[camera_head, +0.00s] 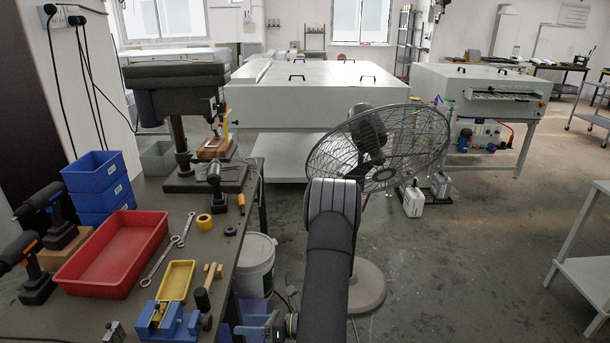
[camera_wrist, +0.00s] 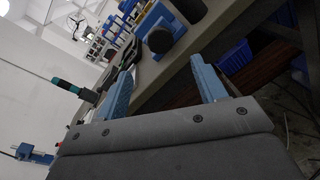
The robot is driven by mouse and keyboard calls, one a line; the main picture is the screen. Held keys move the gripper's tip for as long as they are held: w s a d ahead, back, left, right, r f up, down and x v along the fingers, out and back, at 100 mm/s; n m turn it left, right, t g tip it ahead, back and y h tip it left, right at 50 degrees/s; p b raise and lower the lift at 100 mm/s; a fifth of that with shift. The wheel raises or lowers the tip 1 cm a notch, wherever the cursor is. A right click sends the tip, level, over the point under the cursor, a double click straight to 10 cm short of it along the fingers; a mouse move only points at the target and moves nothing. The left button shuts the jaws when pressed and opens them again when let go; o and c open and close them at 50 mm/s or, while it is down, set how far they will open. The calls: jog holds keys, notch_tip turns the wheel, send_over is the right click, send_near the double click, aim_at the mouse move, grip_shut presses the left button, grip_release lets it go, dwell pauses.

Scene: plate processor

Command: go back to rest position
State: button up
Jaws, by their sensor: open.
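My gripper shows in the wrist view (camera_wrist: 162,85), with its two blue fingers spread apart and nothing between them. It points toward the edge of a grey workbench, which fills the middle of that view at a slant. In the head view my dark arm reaches down the lower middle, to the right of the workbench (camera_head: 190,215).
A red tray (camera_head: 112,250), blue bins (camera_head: 95,172), a yellow tray (camera_head: 177,281), a blue vise (camera_head: 165,322) and a drill press (camera_head: 180,90) crowd the bench. A fan (camera_head: 385,145) stands close beyond my arm. A white bucket (camera_head: 258,262) stands beside the bench.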

send_near(211, 323)
jog(key=a, duration=0.9)
jog(key=shift+w+a+f, duration=0.1)
jog(key=shift+w+a, duration=0.05)
jog(key=shift+a, duration=0.1)
jog(key=shift+d+n, duration=0.2)
jog(key=shift+n, duration=0.5)
jog(key=n, duration=0.2)
jog(key=shift+n+t, duration=0.3)
jog(key=shift+f+n+y, duration=0.1)
jog(key=shift+n+y, duration=0.4)
jog(key=shift+n, duration=1.9)
